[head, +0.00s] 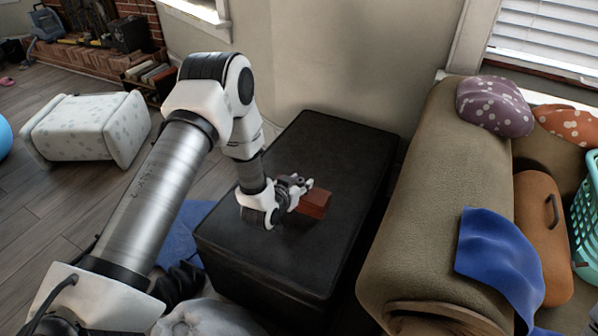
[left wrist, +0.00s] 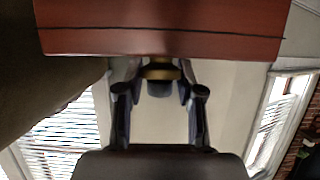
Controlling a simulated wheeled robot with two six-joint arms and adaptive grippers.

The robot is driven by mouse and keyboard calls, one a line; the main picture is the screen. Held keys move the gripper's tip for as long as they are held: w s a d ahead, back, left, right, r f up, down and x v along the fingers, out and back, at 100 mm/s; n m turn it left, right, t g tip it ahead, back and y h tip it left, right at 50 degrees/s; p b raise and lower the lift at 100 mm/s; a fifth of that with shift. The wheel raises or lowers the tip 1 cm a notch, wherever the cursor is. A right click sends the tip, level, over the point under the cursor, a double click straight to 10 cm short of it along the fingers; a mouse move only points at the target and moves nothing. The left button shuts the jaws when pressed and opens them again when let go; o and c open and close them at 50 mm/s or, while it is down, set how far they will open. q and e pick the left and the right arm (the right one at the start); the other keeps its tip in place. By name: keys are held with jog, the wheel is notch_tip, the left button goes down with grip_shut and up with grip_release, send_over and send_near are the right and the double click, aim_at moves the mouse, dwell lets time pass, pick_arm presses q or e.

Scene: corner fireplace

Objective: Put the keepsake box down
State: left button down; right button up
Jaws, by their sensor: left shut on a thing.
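The keepsake box (head: 314,203) is a small reddish-brown box, low over or on the top of a black side table (head: 330,140) in the head view. I cannot tell whether its underside touches the top. My left gripper (head: 304,189) is shut on the box from its left side. In the left wrist view the box (left wrist: 160,30) fills the top of the picture, with a thin dark seam along it. The fingers (left wrist: 160,95) reach up to it around a brass-coloured part. My right gripper is not in view.
A brown sofa (head: 410,190) with a blue cloth (head: 495,255) stands close on the right. A spotted white ottoman (head: 90,128) lies on the floor at left. A wall is behind the black table, whose far part is bare.

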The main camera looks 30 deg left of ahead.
pick_arm(q)
jog(key=w+a+f+b, duration=0.1)
jog(key=w+a, duration=0.1)
jog(key=w+a+f+b, duration=0.1)
jog(key=w+a+f, duration=0.1)
jog(key=w, duration=0.1)
jog(key=w+a+f+b, duration=0.1)
jog(key=w+a, duration=0.2)
jog(key=shift+a+f, duration=0.1)
jog(key=shift+f, duration=0.05)
jog(key=shift+w+f, duration=0.15)
jog(key=shift+f, duration=0.1)
jog(key=shift+r, duration=0.15)
jog(key=c, duration=0.7)
grip_release()
